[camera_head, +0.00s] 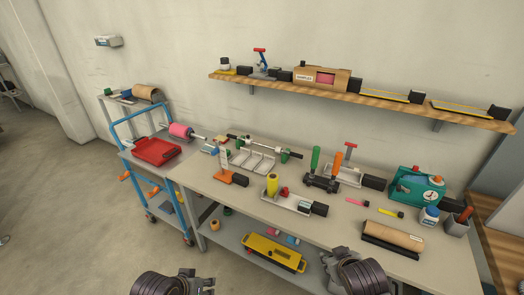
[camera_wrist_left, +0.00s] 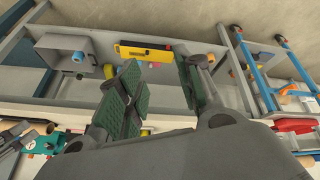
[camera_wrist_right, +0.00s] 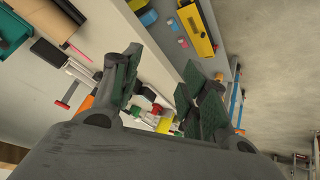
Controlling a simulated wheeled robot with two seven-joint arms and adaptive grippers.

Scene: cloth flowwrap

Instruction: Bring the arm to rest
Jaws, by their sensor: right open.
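My left gripper (camera_head: 188,283) is at the bottom edge of the head view, in front of the workbench and clear of it. In the left wrist view (camera_wrist_left: 155,85) its green-padded fingers stand apart with nothing between them. My right gripper (camera_head: 340,256) is at the bottom right of the head view, in front of the bench's front edge. In the right wrist view (camera_wrist_right: 158,88) its fingers are open and empty. Neither gripper touches an object. Most of both arms is out of view.
The workbench (camera_head: 225,195) carries a yellow roll (camera_head: 272,184), screwdrivers, a teal machine (camera_head: 416,187) and a brown roll (camera_head: 393,236). A yellow case (camera_head: 272,252) lies on its lower shelf. A blue cart with a red tray (camera_head: 156,151) stands left. The left floor is clear.

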